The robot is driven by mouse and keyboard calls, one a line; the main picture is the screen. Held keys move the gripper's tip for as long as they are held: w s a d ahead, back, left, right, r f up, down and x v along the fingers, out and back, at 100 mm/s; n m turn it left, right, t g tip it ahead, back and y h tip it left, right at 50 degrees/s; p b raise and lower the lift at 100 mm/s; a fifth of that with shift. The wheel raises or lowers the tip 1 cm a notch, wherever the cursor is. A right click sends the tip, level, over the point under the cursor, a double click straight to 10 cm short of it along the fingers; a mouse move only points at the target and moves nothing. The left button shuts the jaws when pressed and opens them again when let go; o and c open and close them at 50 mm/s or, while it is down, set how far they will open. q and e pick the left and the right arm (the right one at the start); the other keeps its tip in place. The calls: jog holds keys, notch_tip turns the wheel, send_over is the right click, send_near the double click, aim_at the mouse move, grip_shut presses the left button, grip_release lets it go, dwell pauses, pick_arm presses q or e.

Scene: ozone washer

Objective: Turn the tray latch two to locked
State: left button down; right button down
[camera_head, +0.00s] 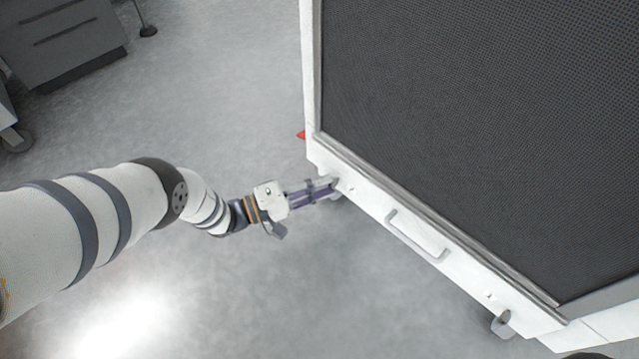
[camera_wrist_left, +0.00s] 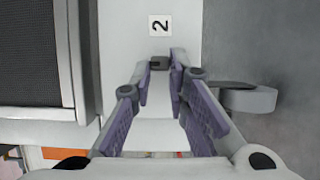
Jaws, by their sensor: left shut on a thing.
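My left gripper (camera_head: 333,184) reaches the left end of the white tray front (camera_head: 375,205) in the head view. In the left wrist view its purple-padded fingers (camera_wrist_left: 161,72) are on both sides of the latch, shut on it. The fingers hide part of the latch, and I cannot tell its exact turn. My right gripper is not in view.
The washer has a dark mesh top (camera_head: 480,120) and a tray handle (camera_head: 415,236) along its front. A caster (camera_head: 503,323) shows below the right end. A grey cabinet (camera_head: 60,40) stands at the upper left. The floor in front is clear.

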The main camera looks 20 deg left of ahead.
pick_arm(q)
jog(key=shift+s+d, duration=0.1)
jog(key=c, duration=1.6)
grip_release()
jog(key=shift+o, duration=0.2)
jog(key=v, duration=1.2)
